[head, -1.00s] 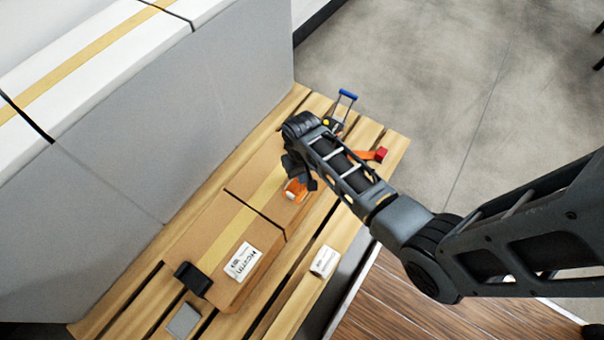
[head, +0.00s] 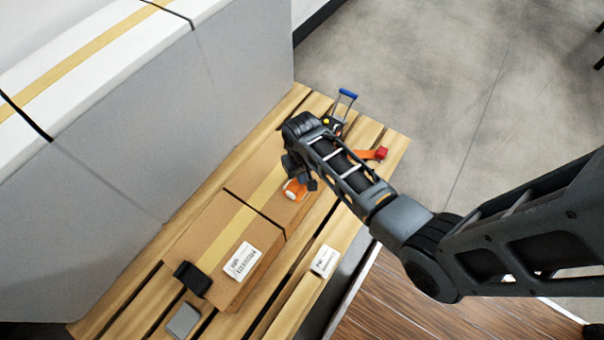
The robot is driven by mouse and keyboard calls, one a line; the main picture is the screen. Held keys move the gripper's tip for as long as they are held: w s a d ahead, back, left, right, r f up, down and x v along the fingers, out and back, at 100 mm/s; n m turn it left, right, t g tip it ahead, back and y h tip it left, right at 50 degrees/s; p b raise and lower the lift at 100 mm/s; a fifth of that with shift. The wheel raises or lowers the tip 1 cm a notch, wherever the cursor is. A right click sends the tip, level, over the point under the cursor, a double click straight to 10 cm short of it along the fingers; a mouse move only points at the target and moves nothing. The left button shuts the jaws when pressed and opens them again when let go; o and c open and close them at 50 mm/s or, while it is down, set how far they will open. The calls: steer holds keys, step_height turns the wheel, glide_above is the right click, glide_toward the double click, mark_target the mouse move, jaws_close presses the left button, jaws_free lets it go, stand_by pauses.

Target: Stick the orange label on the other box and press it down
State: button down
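Two cardboard boxes with tan tape stand side by side on the wooden pallet. The near box (head: 205,225) bears a white printed label (head: 242,262). The far box (head: 258,165) is partly hidden by my arm. The orange label (head: 294,190) is at the far box's top, right at my gripper (head: 301,180). I cannot tell whether it touches the box or is held. My gripper points down over the far box, and its fingers are small and partly hidden by my wrist.
A white printed block (head: 324,261) lies on the pallet (head: 283,310). A black item (head: 193,278) and a grey pad (head: 183,320) are at the near end. A blue-handled tool (head: 346,95) and an orange-red tool (head: 378,153) lie beyond my arm. A large grey carton stands left.

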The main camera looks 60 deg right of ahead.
steer(key=shift+f, duration=0.5)
stand_by(0.4)
stand_by(0.3)
step_height(320, 180, up, 6)
steer(key=p, duration=0.6)
stand_by(0.6)
